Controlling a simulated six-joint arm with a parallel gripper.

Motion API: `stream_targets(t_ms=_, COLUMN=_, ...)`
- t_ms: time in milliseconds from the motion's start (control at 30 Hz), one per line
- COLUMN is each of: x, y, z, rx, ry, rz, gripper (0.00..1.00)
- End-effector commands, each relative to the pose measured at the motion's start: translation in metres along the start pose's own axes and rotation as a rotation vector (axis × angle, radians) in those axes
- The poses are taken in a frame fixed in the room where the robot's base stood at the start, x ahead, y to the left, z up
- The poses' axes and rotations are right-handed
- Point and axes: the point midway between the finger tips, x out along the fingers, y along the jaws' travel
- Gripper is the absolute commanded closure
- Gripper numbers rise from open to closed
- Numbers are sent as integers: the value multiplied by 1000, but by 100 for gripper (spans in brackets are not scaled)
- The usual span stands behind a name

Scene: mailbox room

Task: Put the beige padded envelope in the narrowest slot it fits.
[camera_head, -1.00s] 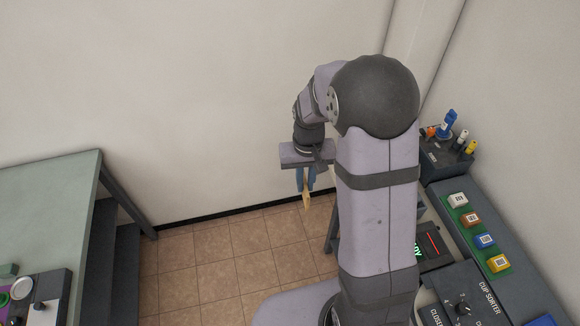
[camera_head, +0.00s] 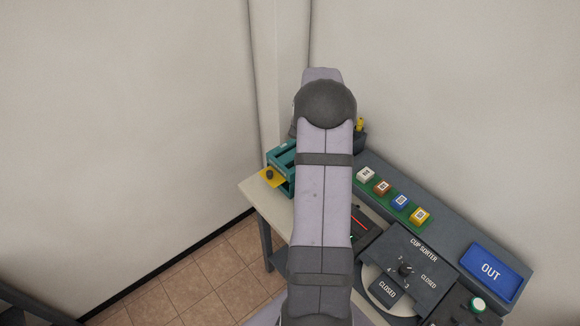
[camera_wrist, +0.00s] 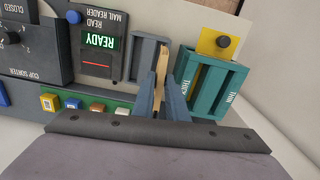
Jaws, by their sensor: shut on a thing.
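In the wrist view my gripper (camera_wrist: 164,103) is shut on the beige padded envelope (camera_wrist: 162,62), which shows edge-on as a narrow strip between the blue fingers. A teal box (camera_wrist: 237,81) with two labels, apparently THICK and THIN, stands just right of the envelope, apart from it. The teal box also shows in the head view (camera_head: 283,158), partly behind my arm. My gripper and the envelope are hidden behind my arm in the head view.
A grey upright holder (camera_wrist: 143,50) stands left of the envelope. The mail reader (camera_wrist: 98,45) shows READY. A yellow plate with a dark knob (camera_wrist: 214,42) adjoins the teal box. Colored buttons (camera_head: 400,202), a cup sorter (camera_head: 410,265) and a blue OUT tray (camera_head: 490,269) line the bench.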

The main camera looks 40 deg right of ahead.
Motion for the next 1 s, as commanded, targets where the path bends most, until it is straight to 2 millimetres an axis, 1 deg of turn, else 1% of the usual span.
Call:
stream_targets(t_ms=33, x=1, y=3, z=-5, rx=22, ry=0, rz=0, gripper=100)
stream_targets(t_ms=133, x=5, y=6, z=-10, rx=59, ry=-6, rz=-4, gripper=100)
stream_targets(t_ms=467, x=10, y=6, z=-11, rx=71, ry=-9, rz=-7, gripper=100)
stream_targets(t_ms=1000, x=45, y=6, z=-10, rx=69, ry=-8, rz=-7, gripper=100)
